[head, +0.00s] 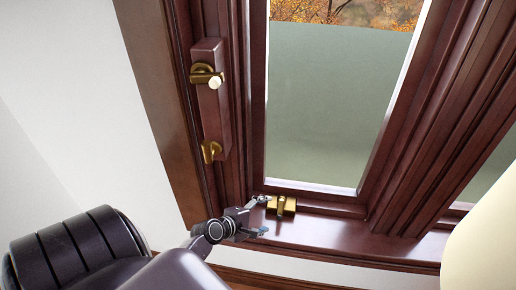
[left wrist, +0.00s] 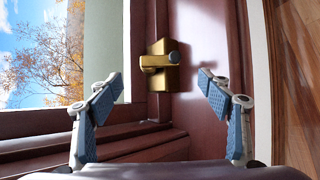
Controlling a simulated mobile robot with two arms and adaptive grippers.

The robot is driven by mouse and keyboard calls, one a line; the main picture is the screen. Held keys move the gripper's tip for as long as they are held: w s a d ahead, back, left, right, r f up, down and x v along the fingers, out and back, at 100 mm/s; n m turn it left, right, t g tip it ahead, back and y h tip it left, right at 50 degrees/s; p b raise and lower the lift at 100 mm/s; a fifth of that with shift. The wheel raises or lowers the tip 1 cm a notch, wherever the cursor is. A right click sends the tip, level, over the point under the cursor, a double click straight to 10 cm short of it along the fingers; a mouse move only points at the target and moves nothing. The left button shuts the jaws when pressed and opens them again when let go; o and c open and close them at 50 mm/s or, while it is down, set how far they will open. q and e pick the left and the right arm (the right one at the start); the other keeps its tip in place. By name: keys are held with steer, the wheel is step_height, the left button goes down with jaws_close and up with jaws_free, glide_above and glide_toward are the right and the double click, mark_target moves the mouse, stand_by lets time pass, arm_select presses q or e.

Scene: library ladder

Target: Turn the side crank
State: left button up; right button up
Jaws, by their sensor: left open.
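A brass crank (head: 207,76) with a pale round knob is mounted on a dark red wooden block on the left side of the window frame. Below it on the same block is a brass hook-shaped handle (head: 210,150). A small brass fitting (head: 281,205) sits at the sill; it also shows in the left wrist view (left wrist: 155,67), with a small grey knob. My left gripper (head: 264,215) is open and empty just in front of this fitting. In the left wrist view its fingers (left wrist: 159,82) stand either side of the fitting, apparently short of it. My right gripper is not seen.
The dark red window frame (head: 410,120) surrounds a pane with a grey-green lower part and autumn trees behind. The sill (head: 340,235) is bare to the right of the fitting. A white wall (head: 70,110) lies to the left.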

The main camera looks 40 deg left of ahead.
arm_select(q)
steer(key=shift+v, duration=1.95)
steer(key=shift+f, duration=0.15)
steer(key=s+d+f+m+g, duration=0.4)
steer(key=s+f, duration=0.3)
steer(key=f, duration=0.5)
steer(key=s+d+f+m+g, duration=0.2)
steer(key=s+d+f+m, duration=0.35)
steer(key=f, duration=0.65)
steer(key=s+d+f+m+g, duration=0.1)
steer(key=s+f+m, duration=0.3)
steer(key=s, duration=0.4)
steer(key=s+d+f+m+g, duration=0.2)
steer(key=s+f+m, duration=0.2)
steer(key=s, duration=0.5)
steer(key=s+d+f+m+g, duration=0.1)
steer(key=s+d+f+m, duration=0.1)
steer(key=s+f+m, duration=0.2)
steer(key=s+m, duration=0.2)
steer(key=s, duration=0.2)
steer(key=shift+m+g+y, duration=0.3)
steer(key=shift+m+y, duration=0.05)
steer(key=shift+y, duration=0.05)
